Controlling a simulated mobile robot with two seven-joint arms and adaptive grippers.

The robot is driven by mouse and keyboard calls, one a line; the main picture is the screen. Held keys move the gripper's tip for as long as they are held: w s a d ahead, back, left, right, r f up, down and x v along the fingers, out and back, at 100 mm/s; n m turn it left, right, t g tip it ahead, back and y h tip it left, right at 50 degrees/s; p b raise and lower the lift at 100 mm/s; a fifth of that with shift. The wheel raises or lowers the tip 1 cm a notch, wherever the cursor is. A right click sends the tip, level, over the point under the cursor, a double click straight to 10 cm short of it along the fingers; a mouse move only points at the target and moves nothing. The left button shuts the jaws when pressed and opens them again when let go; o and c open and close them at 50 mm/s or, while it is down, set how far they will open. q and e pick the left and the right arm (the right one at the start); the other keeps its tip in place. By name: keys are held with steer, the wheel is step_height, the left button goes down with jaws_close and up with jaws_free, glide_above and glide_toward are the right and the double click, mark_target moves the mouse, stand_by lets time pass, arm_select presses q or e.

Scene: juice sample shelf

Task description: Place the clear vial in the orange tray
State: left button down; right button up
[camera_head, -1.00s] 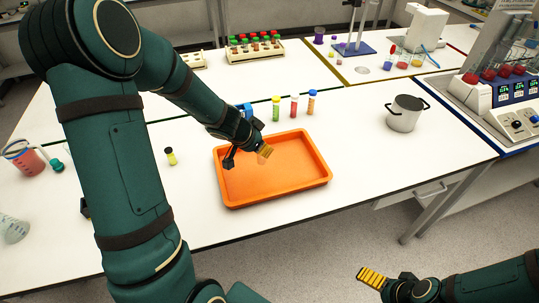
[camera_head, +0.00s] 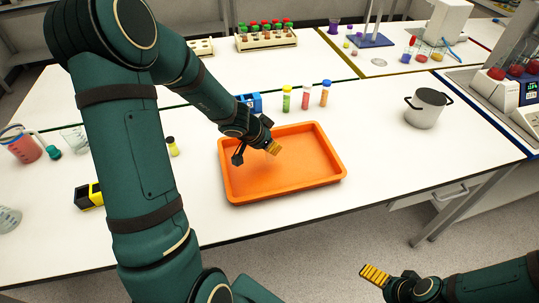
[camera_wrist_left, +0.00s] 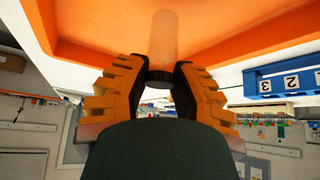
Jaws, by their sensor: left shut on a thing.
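The clear vial (camera_wrist_left: 165,38) with a dark cap is between the yellow fingers of my left gripper (camera_wrist_left: 160,76) in the left wrist view. The gripper is shut on it at the cap end. The orange tray (camera_head: 237,194) lies on the white bench in the head view. My left gripper (camera_head: 273,147) is over the tray's inner area, towards its back. The tray also shows behind the vial in the left wrist view (camera_wrist_left: 235,50). I cannot tell whether the vial touches the tray floor. My right gripper (camera_head: 374,275) is at the lower right, away from the bench.
A yellow-black block (camera_head: 89,196) and a dark-capped vial (camera_head: 172,147) are to the left. A metal pot (camera_head: 426,110) stands right; the bench between it and the tray is clear.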

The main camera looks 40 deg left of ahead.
arm_select(q)
steer(key=shift+f+b, duration=0.95)
steer(key=shift+f, duration=0.6)
steer(key=shift+f, duration=0.1)
steer(key=c, duration=0.8)
jaws_free()
steer(key=shift+c, duration=0.2)
